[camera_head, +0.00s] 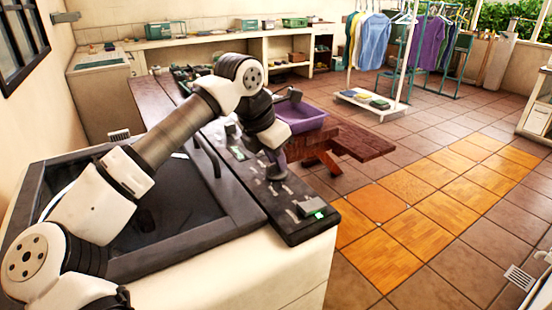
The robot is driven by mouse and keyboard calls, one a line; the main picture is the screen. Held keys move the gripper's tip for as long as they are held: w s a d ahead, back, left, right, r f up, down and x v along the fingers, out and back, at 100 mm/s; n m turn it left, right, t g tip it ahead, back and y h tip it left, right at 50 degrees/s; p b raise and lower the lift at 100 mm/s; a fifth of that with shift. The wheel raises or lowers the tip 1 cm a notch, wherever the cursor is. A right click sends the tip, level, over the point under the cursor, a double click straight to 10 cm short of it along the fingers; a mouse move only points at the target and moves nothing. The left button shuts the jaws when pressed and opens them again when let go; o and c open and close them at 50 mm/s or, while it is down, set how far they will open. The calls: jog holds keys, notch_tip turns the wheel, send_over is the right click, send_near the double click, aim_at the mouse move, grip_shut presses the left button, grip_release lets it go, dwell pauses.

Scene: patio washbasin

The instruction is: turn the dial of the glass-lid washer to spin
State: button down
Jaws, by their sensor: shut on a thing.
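The washer (270,290) is a white body with a dark glass lid (175,205), closed, at the lower left. A dark control panel (300,188) runs along its right edge, with small pale markings and a green-lit display (312,208) at the near end. My arm reaches over the lid from the lower left. My gripper (272,165) points down at the middle of the panel and is shut on the dial. The dial is mostly hidden by the gripper, so its setting cannot be read.
A purple basin (300,117) sits on a reddish wooden bench (350,140) just beyond the panel. A long counter (185,42) with boxes lines the back wall. A clothes rack (405,60) stands at the back right.

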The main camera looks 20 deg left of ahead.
jog(key=shift+m+h, duration=0.3)
jog(key=shift+m, duration=0.6)
jog(key=shift+g, duration=0.3)
jog(key=c, duration=1.4)
grip_release()
jog(key=shift+c, duration=0.2)
jog(key=b+v, duration=0.1)
jog(key=v, duration=1.3)
jog(key=shift+s+f, duration=0.1)
jog(key=shift+f, duration=0.05)
